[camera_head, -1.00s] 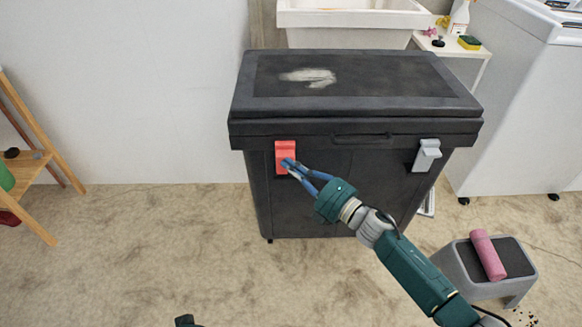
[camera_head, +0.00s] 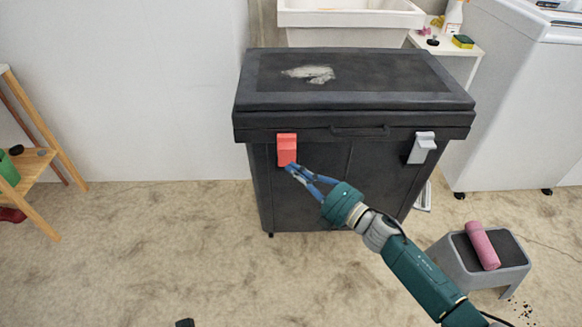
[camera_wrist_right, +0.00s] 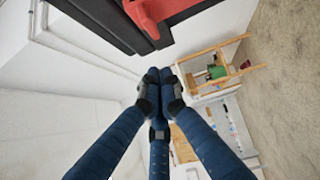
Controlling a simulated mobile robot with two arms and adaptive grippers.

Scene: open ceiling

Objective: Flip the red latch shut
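The red latch (camera_head: 287,148) is on the left of the black chest's front, just below the lid edge. It lies roughly upright against the front; whether it is fully snapped in cannot be told. In the right wrist view its red body (camera_wrist_right: 178,10) shows at the top edge, partly cut off. My right gripper (camera_head: 291,168) has its blue fingertips at the latch's lower edge; contact is unclear. Its fingertips (camera_wrist_right: 160,76) are together with nothing between them. A small dark piece, perhaps my left gripper (camera_head: 185,322), shows at the bottom edge.
The black chest (camera_head: 310,190) has its lid down and a grey latch (camera_head: 421,147) at right. A grey step stool (camera_head: 514,261) bearing a pink roll (camera_head: 482,245) stands at lower right. A wooden shelf (camera_head: 32,165) is at far left. Floor between is clear.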

